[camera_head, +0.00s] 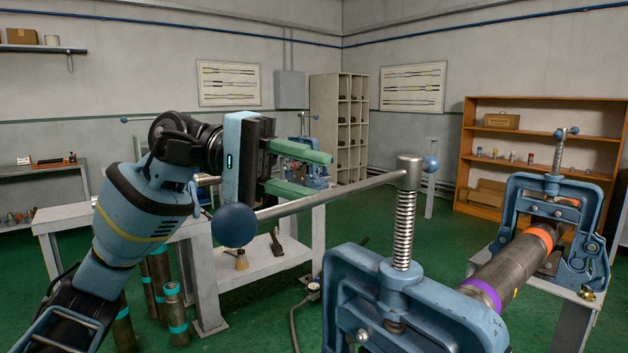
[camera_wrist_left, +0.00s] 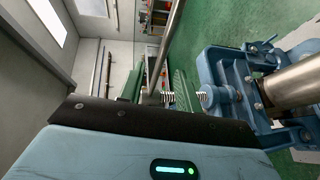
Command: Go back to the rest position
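My left gripper (camera_head: 321,176) is raised at the middle of the head view, its two green fingers spread apart with nothing clamped between them. It is beside the T-handle bar (camera_head: 330,196) of the near blue pipe vise (camera_head: 410,310); the lower fingertip appears just above the bar. In the left wrist view the bar (camera_wrist_left: 172,40) runs up the picture between the green fingers, but the depth gap is unclear. A dark pipe (camera_head: 512,266) with purple and orange bands lies through the near vise and the far vise (camera_head: 535,187). My right gripper is out of view.
A grey workbench (camera_head: 265,265) stands behind my left arm, with banded pipe pieces (camera_head: 174,310) upright on the green floor. An orange shelf (camera_head: 540,140) and a pale cubby rack (camera_head: 338,125) stand at the back.

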